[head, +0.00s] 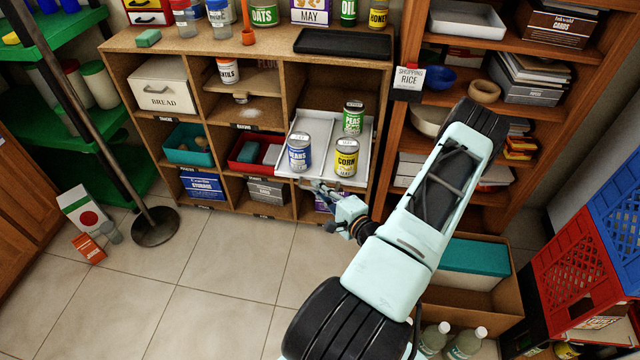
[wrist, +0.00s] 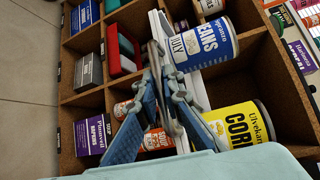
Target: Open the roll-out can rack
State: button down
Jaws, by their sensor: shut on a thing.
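The white roll-out can rack (head: 318,124) is in the right column of the wooden cubby shelf and appears to stick out past its front. It carries a blue beans can (head: 299,153), a yellow corn can (head: 346,158) and a green peas can (head: 353,117). My gripper (head: 319,186) is at the rack's front edge, left of its middle. In the wrist view, my gripper (wrist: 157,62) is shut on the rack's front, beside the beans can (wrist: 203,43) and corn can (wrist: 238,124). The exact contact is partly hidden by the fingers.
Cubbies beside and below hold a red bin (head: 247,160), a grey box (head: 267,191) and a purple box (wrist: 90,135). An orange-brown bookcase (head: 393,120) stands close on the right. A dark pole with a round base (head: 155,226) stands left. The tiled floor (head: 235,260) in front is clear.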

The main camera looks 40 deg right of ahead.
jog(key=c, duration=2)
grip_release()
jog(key=shift+c, duration=0.2)
jog(key=shift+s, duration=0.1)
jog(key=s+a+r, duration=0.1)
jog(key=s, duration=1)
jog(key=shift+s+r, duration=0.35)
jog(key=shift+r, duration=0.05)
jog(key=shift+a, duration=0.1)
